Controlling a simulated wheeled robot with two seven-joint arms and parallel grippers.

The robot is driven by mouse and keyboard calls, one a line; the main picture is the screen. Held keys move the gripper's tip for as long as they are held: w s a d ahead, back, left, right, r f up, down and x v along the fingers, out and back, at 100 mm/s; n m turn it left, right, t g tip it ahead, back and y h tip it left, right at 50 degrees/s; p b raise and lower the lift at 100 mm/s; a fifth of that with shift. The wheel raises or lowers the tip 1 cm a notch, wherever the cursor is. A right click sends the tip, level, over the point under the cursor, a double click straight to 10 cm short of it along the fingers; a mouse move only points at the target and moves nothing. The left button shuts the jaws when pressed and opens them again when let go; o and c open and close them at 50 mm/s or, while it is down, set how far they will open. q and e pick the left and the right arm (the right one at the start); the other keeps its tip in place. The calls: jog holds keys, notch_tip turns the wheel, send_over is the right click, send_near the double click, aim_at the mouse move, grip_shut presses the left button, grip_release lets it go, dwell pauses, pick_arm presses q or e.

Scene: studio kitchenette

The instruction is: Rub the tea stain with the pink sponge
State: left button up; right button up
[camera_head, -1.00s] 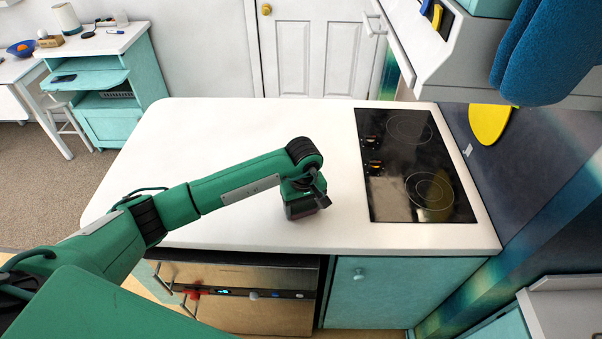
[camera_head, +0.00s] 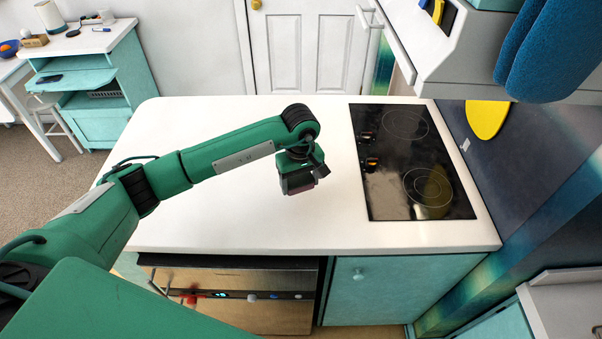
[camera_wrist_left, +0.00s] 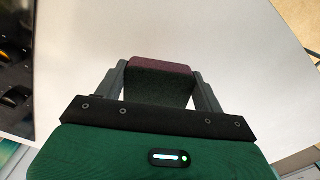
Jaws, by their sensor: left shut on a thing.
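My left gripper (camera_head: 299,184) is over the white countertop (camera_head: 225,225), left of the cooktop. The left wrist view shows its two fingers closed on a block-shaped sponge (camera_wrist_left: 160,66). The sponge has a dull pink-maroon layer and a dark green layer. In the head view, the gripper and arm hide most of the sponge, and I cannot tell whether it touches the counter. I see no tea stain in either view; the arm and gripper cover part of the counter. My right gripper is not in view.
A black cooktop (camera_head: 408,165) lies right of the gripper. The counter's front edge is above an oven (camera_head: 255,310) and a teal cabinet (camera_head: 375,285). Blue mitts (camera_head: 550,50) hang at upper right. The visible countertop around the gripper is clear.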

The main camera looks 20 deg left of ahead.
pick_arm(q)
jog(key=shift+r, duration=1.35)
